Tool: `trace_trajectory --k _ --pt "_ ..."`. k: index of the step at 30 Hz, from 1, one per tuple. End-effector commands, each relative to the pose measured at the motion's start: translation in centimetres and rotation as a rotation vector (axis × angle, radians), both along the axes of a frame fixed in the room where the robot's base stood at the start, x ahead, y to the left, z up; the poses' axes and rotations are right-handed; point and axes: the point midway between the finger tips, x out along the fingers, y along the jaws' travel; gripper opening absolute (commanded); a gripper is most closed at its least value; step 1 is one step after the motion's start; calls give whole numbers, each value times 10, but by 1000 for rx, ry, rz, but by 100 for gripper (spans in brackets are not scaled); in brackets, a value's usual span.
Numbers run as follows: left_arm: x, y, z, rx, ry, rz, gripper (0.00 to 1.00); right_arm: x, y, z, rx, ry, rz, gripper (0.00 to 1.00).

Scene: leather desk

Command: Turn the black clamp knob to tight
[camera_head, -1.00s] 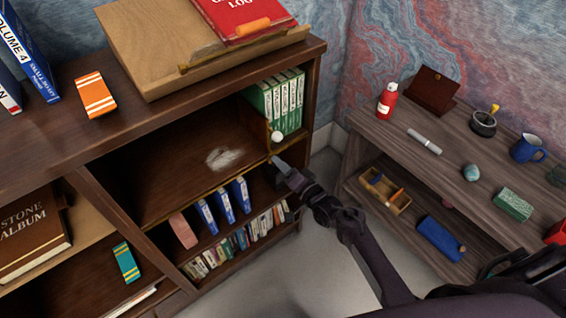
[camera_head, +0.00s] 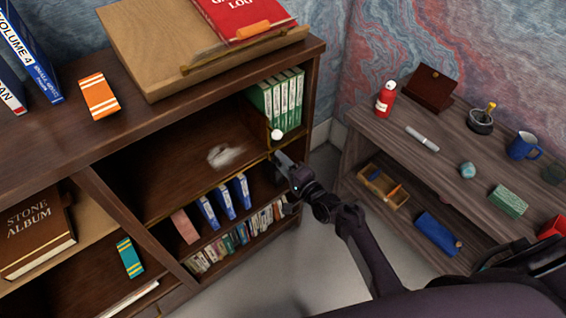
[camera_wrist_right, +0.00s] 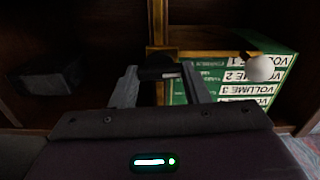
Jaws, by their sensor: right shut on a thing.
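The black clamp knob (camera_wrist_right: 157,73) shows in the right wrist view between the fingers of my right gripper (camera_wrist_right: 159,72). The fingers are shut on its sides. The knob sits at a brass-coloured upright piece (camera_wrist_right: 157,28) beside the green volumes. In the head view my right gripper (camera_head: 281,160) reaches the front edge of the middle shelf, just below a white ball (camera_head: 278,134); the knob is hidden there by the gripper. I cannot read the knob's turn angle. My left gripper is not in view.
Green volumes (camera_head: 279,103) stand right of the knob's post in the bookcase (camera_head: 60,133). Blue binders (camera_head: 224,202) and small books (camera_head: 236,238) fill the shelves below. A side table (camera_head: 432,165) with a red bottle (camera_head: 385,99) and a blue mug (camera_head: 524,146) stands at right.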

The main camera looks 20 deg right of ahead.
Motion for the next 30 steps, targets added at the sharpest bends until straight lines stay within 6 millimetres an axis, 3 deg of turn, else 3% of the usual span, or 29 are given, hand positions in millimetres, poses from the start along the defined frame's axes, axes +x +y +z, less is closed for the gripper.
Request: trace_trajectory --k 8,9,13,23,30 --pt "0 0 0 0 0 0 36 0 -1 0 -1 1 -1 19" --pt "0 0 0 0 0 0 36 0 -1 0 -1 1 -1 47" --pt "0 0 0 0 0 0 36 0 0 0 -1 1 -1 64" --pt "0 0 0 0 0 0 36 -4 -2 -1 -2 1 -1 64" --pt "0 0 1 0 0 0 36 -39 -14 -2 -3 3 -2 64"
